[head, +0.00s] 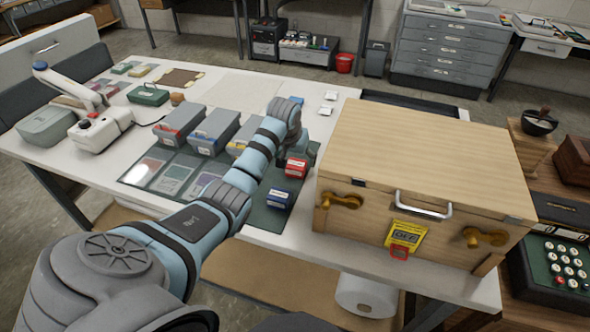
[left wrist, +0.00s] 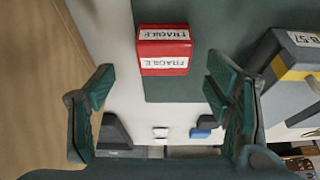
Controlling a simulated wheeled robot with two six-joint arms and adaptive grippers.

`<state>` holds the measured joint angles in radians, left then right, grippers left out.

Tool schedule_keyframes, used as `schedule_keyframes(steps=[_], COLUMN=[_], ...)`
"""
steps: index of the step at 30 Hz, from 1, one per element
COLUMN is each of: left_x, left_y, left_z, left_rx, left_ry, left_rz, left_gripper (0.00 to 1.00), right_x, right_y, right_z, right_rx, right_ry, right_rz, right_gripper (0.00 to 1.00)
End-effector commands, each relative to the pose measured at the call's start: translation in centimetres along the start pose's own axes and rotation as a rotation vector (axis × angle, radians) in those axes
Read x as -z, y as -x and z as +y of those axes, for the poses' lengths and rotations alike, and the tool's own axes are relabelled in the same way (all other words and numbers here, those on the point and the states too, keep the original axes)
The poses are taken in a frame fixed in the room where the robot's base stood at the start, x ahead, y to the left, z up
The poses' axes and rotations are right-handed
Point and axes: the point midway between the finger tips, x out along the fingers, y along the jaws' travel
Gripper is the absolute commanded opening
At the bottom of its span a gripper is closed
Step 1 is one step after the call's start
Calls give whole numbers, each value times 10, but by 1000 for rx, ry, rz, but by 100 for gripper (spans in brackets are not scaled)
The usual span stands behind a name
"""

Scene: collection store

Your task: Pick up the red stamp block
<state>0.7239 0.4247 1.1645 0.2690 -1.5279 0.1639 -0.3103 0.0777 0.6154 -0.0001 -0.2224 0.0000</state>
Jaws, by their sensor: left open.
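The red stamp block (head: 296,167) sits on the dark green mat (head: 264,217) beside the wooden chest, with a white label on its side. In the left wrist view the red stamp block (left wrist: 164,62) carries white FRAGILE labels and lies beyond my fingertips, roughly centred between them. My left gripper (left wrist: 160,85) is open and empty, apart from the block. In the head view my left wrist (head: 286,112) is just behind and above the block, and the fingers are mostly hidden. My right gripper is not in view.
A blue stamp block (head: 279,198) stands just in front of the red one. The large wooden chest (head: 420,150) is close on the right. Grey bins (head: 214,131) stand to the left, one near my fingers in the left wrist view (left wrist: 292,75).

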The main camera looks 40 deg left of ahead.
Motion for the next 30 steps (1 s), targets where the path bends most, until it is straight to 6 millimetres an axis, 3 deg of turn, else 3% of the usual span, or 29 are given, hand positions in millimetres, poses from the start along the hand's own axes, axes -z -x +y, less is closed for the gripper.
schedule_keyframes(steps=[6,13,23,30], left_x=[-6,-5,-5,-4], left_y=[-40,-40,-40,-39], left_z=[-7,-7,-7,-7], left_rx=[3,4,3,3], left_ry=[4,3,3,3], left_rz=[-2,-1,-1,0], left_gripper=[72,70,19,19], right_x=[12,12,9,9], right_y=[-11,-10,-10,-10], right_z=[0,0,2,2], right_rx=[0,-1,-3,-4], right_ry=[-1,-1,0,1], right_rz=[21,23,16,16], right_gripper=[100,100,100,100])
